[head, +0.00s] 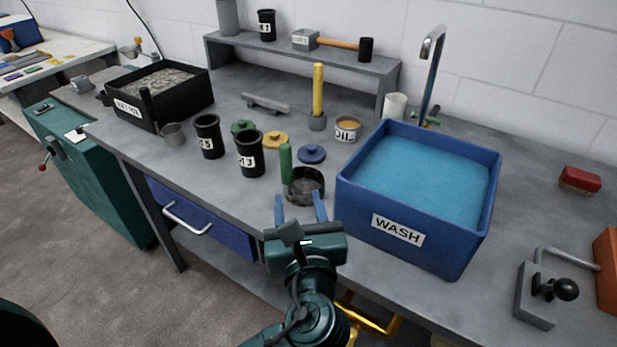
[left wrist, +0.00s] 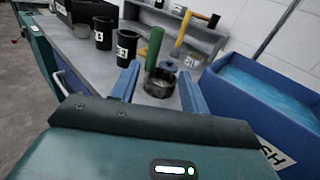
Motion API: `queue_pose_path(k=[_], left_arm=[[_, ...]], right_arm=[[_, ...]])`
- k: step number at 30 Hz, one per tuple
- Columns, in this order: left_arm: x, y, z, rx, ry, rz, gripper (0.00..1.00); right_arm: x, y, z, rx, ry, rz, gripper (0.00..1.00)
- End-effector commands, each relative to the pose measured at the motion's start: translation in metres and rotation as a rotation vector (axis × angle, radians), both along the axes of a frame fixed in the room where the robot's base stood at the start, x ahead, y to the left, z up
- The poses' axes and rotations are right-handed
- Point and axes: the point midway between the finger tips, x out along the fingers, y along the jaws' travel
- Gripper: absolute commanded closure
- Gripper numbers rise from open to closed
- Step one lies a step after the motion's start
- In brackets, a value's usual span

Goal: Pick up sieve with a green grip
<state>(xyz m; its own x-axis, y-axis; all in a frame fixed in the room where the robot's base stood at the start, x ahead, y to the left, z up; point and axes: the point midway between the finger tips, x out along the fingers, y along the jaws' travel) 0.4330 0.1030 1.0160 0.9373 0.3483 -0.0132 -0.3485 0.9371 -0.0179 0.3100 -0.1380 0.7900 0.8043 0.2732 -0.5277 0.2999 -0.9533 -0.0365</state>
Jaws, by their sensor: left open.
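The sieve (head: 304,188) is a dark round pan with an upright green grip (head: 286,163) on its left side. It stands on the grey bench, left of the blue wash bin. In the left wrist view the sieve (left wrist: 159,85) and its green grip (left wrist: 153,50) show ahead, between the blue fingers. My left gripper (head: 300,208) is open and empty, at the bench's front edge, just short of the sieve. My right gripper is not in view.
The blue WASH bin (head: 350,195) with water stands close right of the sieve. Black canisters (head: 249,153) stand to its left, with coloured lids (head: 312,153) behind. A yellow-handled tool (head: 318,95) stands upright farther back. A shelf (head: 290,58) is at the wall.

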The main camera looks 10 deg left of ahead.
Motion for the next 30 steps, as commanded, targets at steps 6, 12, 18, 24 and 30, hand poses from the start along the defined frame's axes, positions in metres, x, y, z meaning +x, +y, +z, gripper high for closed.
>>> queue_pose_path(k=[6,12,18,24,30], left_arm=[[0.017,0.007,0.005,0.029,-0.007,0.01,0.55],[0.053,0.022,0.006,0.027,-0.007,0.011,0.55],[0.072,0.029,0.004,0.025,-0.004,0.009,0.55],[0.089,0.04,0.004,0.027,-0.006,0.01,0.55],[0.114,0.052,0.002,0.024,-0.005,0.008,0.55]], right_arm=[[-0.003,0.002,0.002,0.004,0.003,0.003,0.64],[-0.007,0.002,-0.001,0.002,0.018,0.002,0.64],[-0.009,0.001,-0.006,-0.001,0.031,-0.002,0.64],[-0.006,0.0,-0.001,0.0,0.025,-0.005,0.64],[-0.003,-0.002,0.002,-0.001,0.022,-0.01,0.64]])
